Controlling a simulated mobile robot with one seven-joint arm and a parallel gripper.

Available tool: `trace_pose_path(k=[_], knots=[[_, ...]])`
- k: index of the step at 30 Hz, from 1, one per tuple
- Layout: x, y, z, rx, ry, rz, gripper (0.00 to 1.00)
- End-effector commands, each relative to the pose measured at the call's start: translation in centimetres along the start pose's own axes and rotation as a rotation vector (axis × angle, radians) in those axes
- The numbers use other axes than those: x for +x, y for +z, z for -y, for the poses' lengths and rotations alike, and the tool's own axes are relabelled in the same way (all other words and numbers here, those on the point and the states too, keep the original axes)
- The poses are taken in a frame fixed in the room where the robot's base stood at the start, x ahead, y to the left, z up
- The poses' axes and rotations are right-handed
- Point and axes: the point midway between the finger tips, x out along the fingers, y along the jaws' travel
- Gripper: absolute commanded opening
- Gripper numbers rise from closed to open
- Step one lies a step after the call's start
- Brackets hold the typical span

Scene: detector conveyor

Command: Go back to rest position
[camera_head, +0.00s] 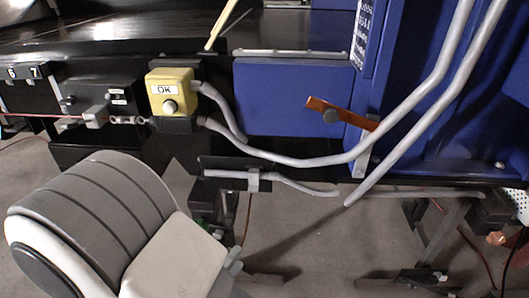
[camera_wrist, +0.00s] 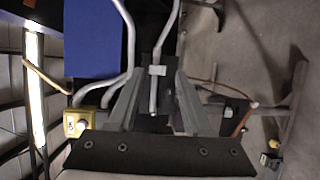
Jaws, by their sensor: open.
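My gripper (camera_wrist: 160,72) shows in the wrist view with its two dark grey fingers apart. No object is held between the fingers. A grey conduit and its bracket on the machine appear behind the gap. In the head view, a rounded grey and white part of my arm fills the lower left, in front of the machine. My gripper cannot be made out in the head view.
A yellow OK button box (camera_head: 170,90) sits on the black machine front; it also shows in the wrist view (camera_wrist: 77,123). Right of it are a blue panel (camera_head: 290,95), an orange lever (camera_head: 345,113) and bent grey conduits (camera_head: 300,160). Concrete floor shows below.

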Motion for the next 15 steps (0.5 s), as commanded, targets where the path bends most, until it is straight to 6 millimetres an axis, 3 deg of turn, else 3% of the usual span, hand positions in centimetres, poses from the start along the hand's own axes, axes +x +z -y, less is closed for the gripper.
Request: trace_pose_path(k=[1, 6, 15], knots=[[1.2, 1.3, -2.2, 0.010, -0.027, 0.083, 0.50], [4.2, 6.6, -6.6, 0.023, -0.168, 0.354, 0.50], [5.5, 15.3, -12.1, 0.147, -0.515, 0.706, 0.50]])
